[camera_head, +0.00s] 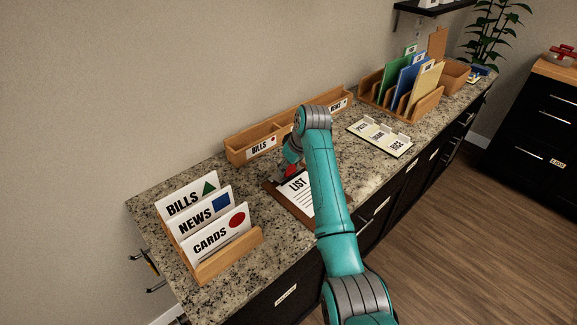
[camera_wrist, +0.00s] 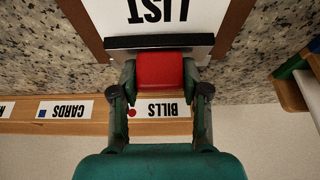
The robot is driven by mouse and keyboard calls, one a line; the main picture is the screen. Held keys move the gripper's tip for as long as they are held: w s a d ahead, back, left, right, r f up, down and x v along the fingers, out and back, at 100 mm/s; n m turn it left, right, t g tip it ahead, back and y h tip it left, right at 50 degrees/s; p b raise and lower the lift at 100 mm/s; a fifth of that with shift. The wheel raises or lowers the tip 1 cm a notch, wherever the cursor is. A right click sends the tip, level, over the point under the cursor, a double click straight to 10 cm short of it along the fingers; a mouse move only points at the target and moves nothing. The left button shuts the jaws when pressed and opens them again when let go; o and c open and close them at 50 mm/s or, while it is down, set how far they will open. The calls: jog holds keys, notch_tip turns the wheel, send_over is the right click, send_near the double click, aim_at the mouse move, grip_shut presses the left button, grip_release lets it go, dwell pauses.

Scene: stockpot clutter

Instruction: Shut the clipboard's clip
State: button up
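The clipboard (camera_head: 280,199) lies on the counter with a white sheet marked LIST (camera_head: 298,190), and its brown board (camera_wrist: 88,30) shows upside down in the wrist view. Its clip has a black bar (camera_wrist: 150,41) across the sheet's top edge and a red tab (camera_wrist: 160,72). My gripper (camera_wrist: 160,80) is at the clip, with one finger on each side of the red tab, seemingly touching it. In the head view my gripper (camera_head: 289,166) partly hides the clip. I cannot tell whether the bar presses on the paper.
A wooden bin row marked BILLS (camera_head: 240,153) stands close behind the clipboard by the wall. A file rack with CARDS (camera_head: 215,237) is at the front left. A card tray (camera_head: 380,139) and folder rack (camera_head: 428,104) stand to the right.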

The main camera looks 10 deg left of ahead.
jog(key=shift+c, duration=0.4)
jog(key=shift+s+d+f+t+y, duration=0.1)
jog(key=shift+d+f+t+y, duration=0.1)
jog(key=shift+f+t+y, duration=0.1)
jog(key=shift+s+d+t+y, duration=0.2)
jog(key=shift+t+y, duration=0.4)
jog(key=shift+y, duration=0.3)
jog(key=o, duration=1.1)
jog(key=shift+o, duration=0.2)
jog(key=v, duration=1.2)
